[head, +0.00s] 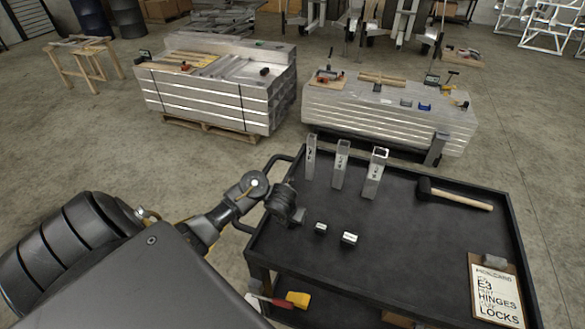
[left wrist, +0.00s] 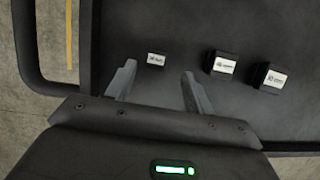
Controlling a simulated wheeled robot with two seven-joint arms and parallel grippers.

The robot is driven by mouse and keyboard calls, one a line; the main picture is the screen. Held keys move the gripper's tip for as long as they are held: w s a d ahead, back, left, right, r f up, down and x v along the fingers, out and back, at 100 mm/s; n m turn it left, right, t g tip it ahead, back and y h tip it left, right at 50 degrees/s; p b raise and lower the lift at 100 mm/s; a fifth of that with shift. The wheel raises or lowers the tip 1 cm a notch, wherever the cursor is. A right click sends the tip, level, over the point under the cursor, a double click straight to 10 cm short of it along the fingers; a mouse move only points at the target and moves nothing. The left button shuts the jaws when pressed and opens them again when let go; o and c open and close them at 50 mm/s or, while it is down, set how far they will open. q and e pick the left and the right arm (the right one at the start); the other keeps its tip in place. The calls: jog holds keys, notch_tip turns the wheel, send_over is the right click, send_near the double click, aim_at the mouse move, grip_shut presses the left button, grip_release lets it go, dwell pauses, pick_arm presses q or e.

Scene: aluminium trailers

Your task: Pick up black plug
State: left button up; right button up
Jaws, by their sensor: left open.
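Several black plugs with white labels rest on the black cart top. The smallest plug (left wrist: 157,59) lies in the left wrist view just beyond and between my left gripper's fingertips, apart from both fingers. A middle plug (left wrist: 222,65) and a larger plug (left wrist: 269,77) stand to its right. In the head view the middle plug (head: 320,228) and the larger plug (head: 349,239) show; the smallest is hidden by my gripper. My left gripper (left wrist: 158,68) is open and empty; it also shows over the cart's left side in the head view (head: 293,211). My right gripper is out of view.
The black cart (head: 420,255) has a raised rim and a side handle. A hammer (head: 455,196) and a clipboard (head: 494,292) lie at the right. Aluminium stacks (head: 215,95) stand behind. The cart's middle is clear.

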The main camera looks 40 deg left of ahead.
pick_arm(q)
jog(key=x, duration=0.1)
jog(key=b+x, duration=0.1)
jog(key=x, duration=0.2)
jog(key=shift+a+f+b, duration=0.3)
jog(key=shift+b, duration=0.1)
jog(key=shift+w+a+f, duration=0.1)
jog(key=shift+f, duration=0.1)
jog(key=shift+c, duration=0.3)
jog(key=c, duration=1)
